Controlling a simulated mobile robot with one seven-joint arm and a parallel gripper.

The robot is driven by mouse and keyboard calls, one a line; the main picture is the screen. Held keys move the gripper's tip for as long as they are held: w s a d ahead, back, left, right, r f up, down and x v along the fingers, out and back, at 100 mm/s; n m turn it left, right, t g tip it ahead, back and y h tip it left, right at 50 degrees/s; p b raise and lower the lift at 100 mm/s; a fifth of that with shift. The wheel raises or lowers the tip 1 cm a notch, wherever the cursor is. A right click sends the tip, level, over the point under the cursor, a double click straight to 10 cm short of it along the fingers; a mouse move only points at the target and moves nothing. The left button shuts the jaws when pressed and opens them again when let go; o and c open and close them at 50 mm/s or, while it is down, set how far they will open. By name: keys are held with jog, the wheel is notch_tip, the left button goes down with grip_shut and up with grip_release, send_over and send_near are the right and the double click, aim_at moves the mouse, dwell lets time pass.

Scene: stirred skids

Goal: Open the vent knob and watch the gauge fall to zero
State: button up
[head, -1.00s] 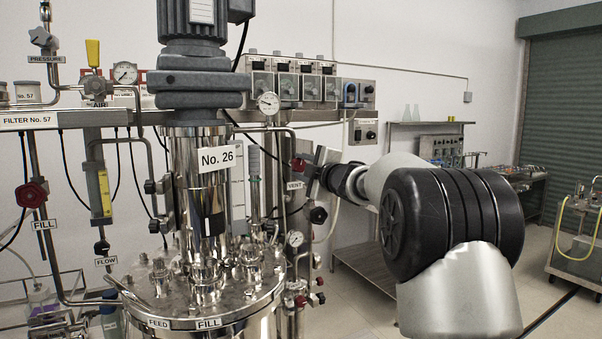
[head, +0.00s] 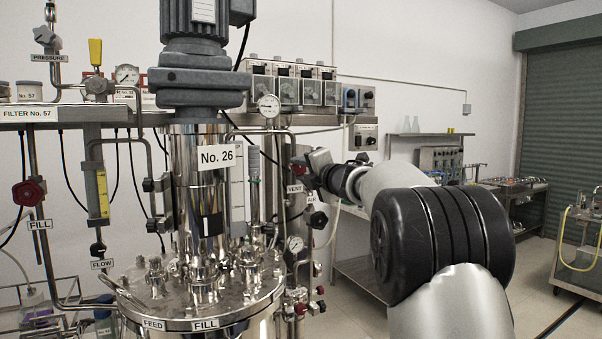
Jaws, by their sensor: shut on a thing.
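The vent knob (head: 298,162) is a small red handle on the pipework just above the VENT label (head: 295,188), right of the steel vessel marked No. 26. My gripper (head: 307,162) is at this knob and shut on it, its body hiding part of it. A round white gauge (head: 268,105) stands on the pipe above and left of the knob. A second small gauge (head: 295,243) sits lower, beside the vessel lid. The needles are too small to read surely.
A black knob (head: 318,220) lies just below my gripper, near an AIR label (head: 310,197). The vessel lid (head: 200,290) carries several fittings at left. A steel bench (head: 365,265) stands behind my arm. Floor is open at right, before a cart (head: 580,255).

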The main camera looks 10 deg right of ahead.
dwell(0.4)
jog(key=o, duration=1)
jog(key=shift+o, duration=0.2)
jog(key=shift+s, duration=0.15)
jog(key=b+v, duration=0.2)
jog(key=v, duration=1.5)
jog(key=shift+s+d+r, duration=0.1)
